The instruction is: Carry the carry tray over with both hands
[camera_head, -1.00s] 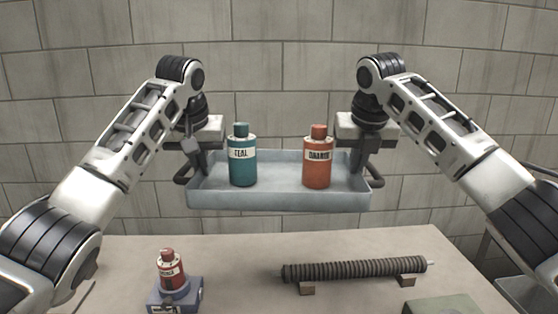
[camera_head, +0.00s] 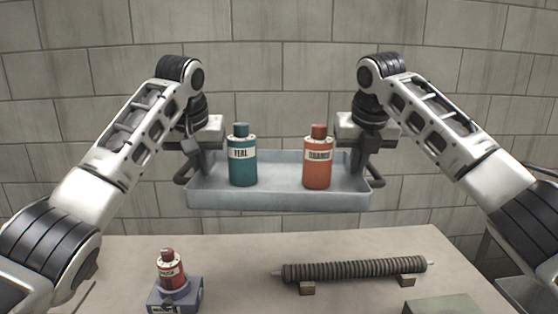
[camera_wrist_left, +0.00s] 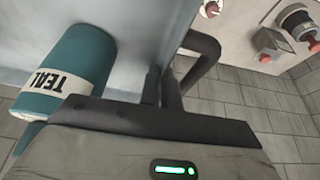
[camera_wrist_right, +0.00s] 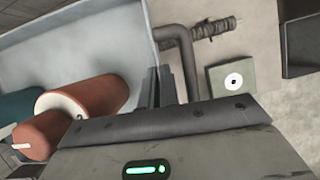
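The carry tray (camera_head: 280,200) is pale grey-blue and hangs level in the air above the table's back edge. A teal bottle (camera_head: 243,165) stands upright at its left and an orange bottle (camera_head: 317,167) upright at its right. My left gripper (camera_head: 198,168) is shut at the tray's left end by the dark handle (camera_wrist_left: 208,50). My right gripper (camera_head: 362,165) is shut at the right end by the other handle (camera_wrist_right: 188,62). The fingers partly hide the exact grip in both wrist views.
Below is the beige table (camera_head: 235,268). A dark ribbed tube (camera_head: 352,269) lies across two small brown supports. A green-grey block (camera_head: 442,305) is at the front right. A block wall stands behind.

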